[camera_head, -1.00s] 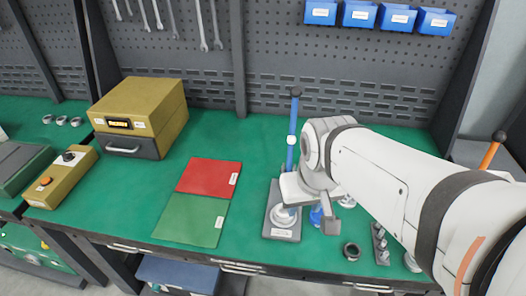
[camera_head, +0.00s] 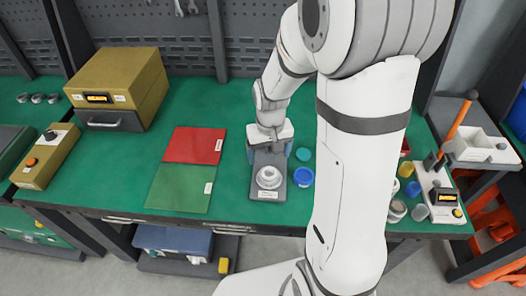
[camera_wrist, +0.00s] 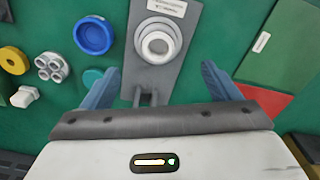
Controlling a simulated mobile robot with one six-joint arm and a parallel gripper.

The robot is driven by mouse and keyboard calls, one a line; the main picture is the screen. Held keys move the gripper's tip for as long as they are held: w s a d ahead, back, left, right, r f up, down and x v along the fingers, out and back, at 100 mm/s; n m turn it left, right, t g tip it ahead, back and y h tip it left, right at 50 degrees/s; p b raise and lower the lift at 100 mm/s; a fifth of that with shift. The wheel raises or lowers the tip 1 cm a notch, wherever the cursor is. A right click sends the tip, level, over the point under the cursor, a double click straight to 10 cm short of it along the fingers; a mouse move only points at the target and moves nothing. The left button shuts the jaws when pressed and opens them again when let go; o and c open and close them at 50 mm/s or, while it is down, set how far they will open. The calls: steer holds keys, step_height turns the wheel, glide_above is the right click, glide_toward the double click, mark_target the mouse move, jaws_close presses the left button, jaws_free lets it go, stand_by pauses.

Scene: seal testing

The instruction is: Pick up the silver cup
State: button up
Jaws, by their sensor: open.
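A pale silver-white round cup (camera_head: 268,178) with a stepped rim sits on the grey fixture base (camera_head: 268,194) near the front of the bench. It also shows in the wrist view (camera_wrist: 158,43), top centre. My gripper (camera_head: 269,152) is over the rear of the base, behind the cup. In the wrist view my gripper's blue fingers (camera_wrist: 160,70) are spread wide, one on each side of the fixture, with nothing between them touching. Grey cups (camera_head: 397,210) stand at the right, partly hidden by my arm, so I cannot be sure which is the silver cup.
A blue round cup (camera_head: 303,177) stands just right of the fixture; it also shows in the wrist view (camera_wrist: 94,35). Red (camera_head: 195,145) and green (camera_head: 180,188) mats lie left. A mustard box (camera_head: 120,85) stands farther left.

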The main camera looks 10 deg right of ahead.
mark_target(270, 173)
steer(key=shift+w+f, duration=0.35)
steer(key=shift+f, duration=0.5)
steer(key=shift+s+d+f+p, duration=0.1)
steer(key=shift+s+f+p, duration=0.1)
steer(key=shift+f, duration=1.1)
steer(key=shift+s+f+p, duration=0.1)
steer(key=shift+f+p, duration=0.05)
steer(key=shift+f, duration=1.15)
steer(key=shift+s+d+f+p, duration=0.1)
steer(key=shift+f+p, duration=0.1)
steer(key=shift+f, duration=1.1)
steer(key=shift+c, duration=0.4)
steer(key=c, duration=1)
